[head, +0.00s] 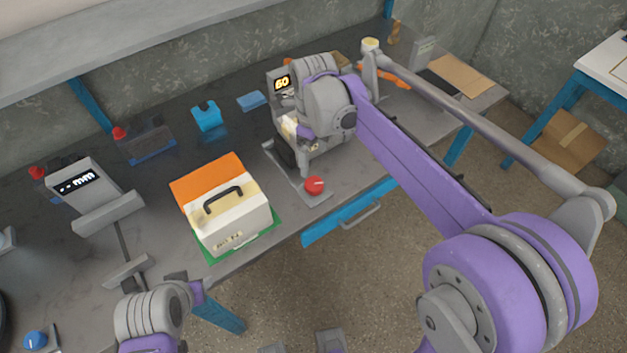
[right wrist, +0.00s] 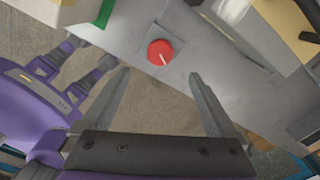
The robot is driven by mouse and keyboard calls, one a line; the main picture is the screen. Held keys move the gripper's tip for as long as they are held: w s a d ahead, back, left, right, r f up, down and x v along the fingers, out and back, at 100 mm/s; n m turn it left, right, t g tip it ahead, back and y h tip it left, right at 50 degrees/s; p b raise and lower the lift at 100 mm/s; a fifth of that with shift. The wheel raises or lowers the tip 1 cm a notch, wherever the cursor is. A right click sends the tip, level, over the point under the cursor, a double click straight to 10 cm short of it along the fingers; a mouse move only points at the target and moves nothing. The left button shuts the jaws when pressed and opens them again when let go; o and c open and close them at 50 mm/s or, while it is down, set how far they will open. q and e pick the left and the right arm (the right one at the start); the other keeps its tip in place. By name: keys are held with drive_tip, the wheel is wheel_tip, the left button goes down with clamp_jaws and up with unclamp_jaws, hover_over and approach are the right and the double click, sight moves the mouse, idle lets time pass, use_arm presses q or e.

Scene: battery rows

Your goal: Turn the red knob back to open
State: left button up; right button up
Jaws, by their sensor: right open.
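The red knob (head: 314,185) sits on a grey plate near the front edge of the bench, right of the cream case. In the right wrist view the red knob (right wrist: 160,52) is round with a pale pointer mark, on a light square plate. My right gripper (right wrist: 158,78) is open and empty, its two fingers apart; the knob shows beyond the fingertips, between their lines, not touched. In the head view my right wrist (head: 327,105) is over the bench behind the knob, and its fingers are mostly hidden.
A cream case (head: 232,222) with a black handle stands on a green mat, an orange panel behind it. A display unit (head: 75,185) stands at the left. A blue drawer (head: 350,212) is under the bench edge. Another display (head: 281,82) reads 60 behind my right wrist.

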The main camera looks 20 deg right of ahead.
sight(314, 183)
wheel_tip(314, 183, down, 11)
drive_tip(key=shift+r+b, duration=0.15)
drive_tip(key=shift+b, duration=0.25)
drive_tip(key=c, duration=1.4)
drive_tip(key=shift+n, duration=0.3)
